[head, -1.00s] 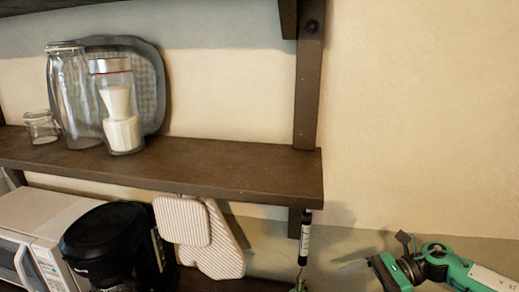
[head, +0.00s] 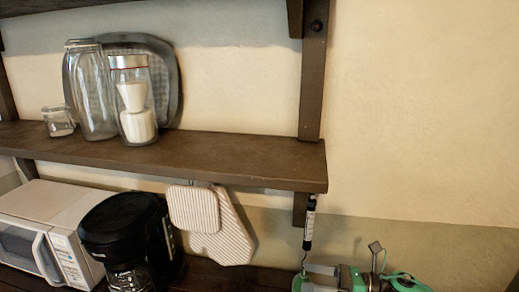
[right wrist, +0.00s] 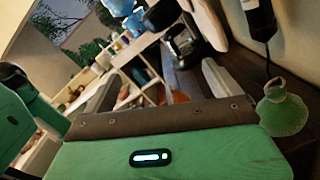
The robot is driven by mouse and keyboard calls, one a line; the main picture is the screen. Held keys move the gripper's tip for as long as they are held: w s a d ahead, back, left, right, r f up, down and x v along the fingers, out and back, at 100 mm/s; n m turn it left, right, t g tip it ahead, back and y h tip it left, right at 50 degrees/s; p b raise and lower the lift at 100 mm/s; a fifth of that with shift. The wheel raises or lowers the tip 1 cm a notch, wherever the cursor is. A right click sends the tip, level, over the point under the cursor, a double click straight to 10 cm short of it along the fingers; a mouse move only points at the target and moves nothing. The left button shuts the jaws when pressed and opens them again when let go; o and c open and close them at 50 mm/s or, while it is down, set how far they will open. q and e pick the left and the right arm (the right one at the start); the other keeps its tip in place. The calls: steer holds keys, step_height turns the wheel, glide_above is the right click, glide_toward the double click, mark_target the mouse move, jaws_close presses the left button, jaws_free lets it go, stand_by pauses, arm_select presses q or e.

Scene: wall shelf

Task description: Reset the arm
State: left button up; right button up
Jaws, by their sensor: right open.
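My right gripper (head: 314,279) is in the lower right of the head view, in front of the wall and below the shelf's right end. Its two grey fingers point left, apart, with nothing seen between them. In the right wrist view its green body and spread fingers (right wrist: 160,95) fill the lower part. My left gripper is not in view.
A dark wall shelf (head: 230,165) holds glass jars (head: 95,95) and a grey tray (head: 165,60). Below are a coffee maker (head: 125,225), a microwave (head: 45,225) and hanging striped mitts (head: 215,225). A black-handled tool (head: 310,215) hangs near my right gripper, with a green object (right wrist: 283,107) below it.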

steer(key=s+d+f+m+t+h, duration=0.35)
steer(key=f+m+h, duration=0.35)
steer(key=m, duration=1.1)
steer(key=s+d+f+m+t+h, duration=0.2)
steer(key=s+f+m+t+h, duration=0.5)
steer(key=m, duration=1)
steer(key=s+d+f+m+g+h, duration=0.2)
steer(key=s+f+m+g, duration=0.1)
steer(key=s+m+g, duration=0.4)
steer(key=s+d+f+m+g+h, duration=0.1)
steer(key=s+d+f+m+g, duration=0.3)
steer(key=s, duration=0.6)
step_height(320, 180, down, 35)
steer(key=a+n+g+b, duration=0.2)
steer(key=b, duration=0.3)
arm_select(q)
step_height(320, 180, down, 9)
steer(key=b, duration=0.4)
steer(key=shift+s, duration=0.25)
arm_select(e)
steer(key=s+d+f, duration=0.2)
steer(key=s+f, duration=0.7)
steer(key=f, duration=0.3)
steer(key=s+d+f+g, duration=0.1)
steer(key=s+d+f, duration=0.1)
steer(key=s+f, duration=0.8)
step_height(320, 180, down, 2)
steer(key=shift+s+f+h, duration=0.1)
steer(key=shift+s+h, duration=0.1)
steer(key=shift+h, duration=0.1)
